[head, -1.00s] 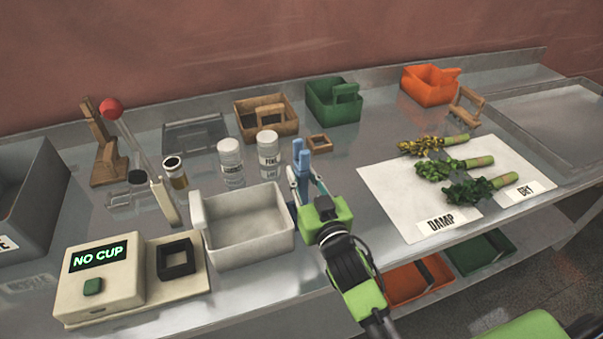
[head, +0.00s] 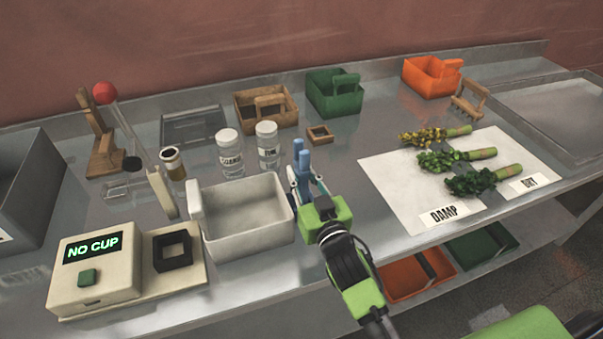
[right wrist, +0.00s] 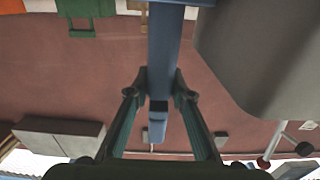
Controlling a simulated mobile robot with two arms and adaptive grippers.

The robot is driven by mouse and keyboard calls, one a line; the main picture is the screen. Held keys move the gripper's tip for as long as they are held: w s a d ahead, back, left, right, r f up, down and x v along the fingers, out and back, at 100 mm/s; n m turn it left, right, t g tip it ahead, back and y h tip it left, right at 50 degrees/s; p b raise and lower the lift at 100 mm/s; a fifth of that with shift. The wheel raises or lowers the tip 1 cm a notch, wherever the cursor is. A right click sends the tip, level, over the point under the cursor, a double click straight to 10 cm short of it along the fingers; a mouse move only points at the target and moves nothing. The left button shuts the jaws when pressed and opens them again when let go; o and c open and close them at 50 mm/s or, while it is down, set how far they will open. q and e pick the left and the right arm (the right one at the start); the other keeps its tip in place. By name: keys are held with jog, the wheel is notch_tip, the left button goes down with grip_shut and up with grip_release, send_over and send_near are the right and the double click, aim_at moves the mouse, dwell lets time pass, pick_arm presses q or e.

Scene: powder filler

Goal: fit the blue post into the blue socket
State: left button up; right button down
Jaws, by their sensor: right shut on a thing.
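My right gripper (head: 304,190) is shut on a blue piece (head: 303,159), above the table just right of the white tray. The blue piece stands up from the fingers and shows two upright prongs in the head view. In the right wrist view the same blue piece (right wrist: 165,50) runs between the two dark fingers of my right gripper (right wrist: 158,95). I cannot tell the post apart from other parts of the piece. I cannot make out a separate blue socket in either view. My left gripper is not in view.
The white tray (head: 248,248) is close left of the gripper. Two white-capped jars (head: 268,150) and a small wooden frame (head: 320,136) stand behind. A white mat (head: 400,190) with plant bundles lies right. The "NO CUP" machine (head: 95,285) is front left.

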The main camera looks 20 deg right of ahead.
jog(key=c, duration=1.7)
grip_release()
jog(key=shift+s+f, duration=0.1)
jog(key=shift+s, duration=0.2)
jog(key=s, duration=1.1)
jog(key=shift+s+d, duration=0.25)
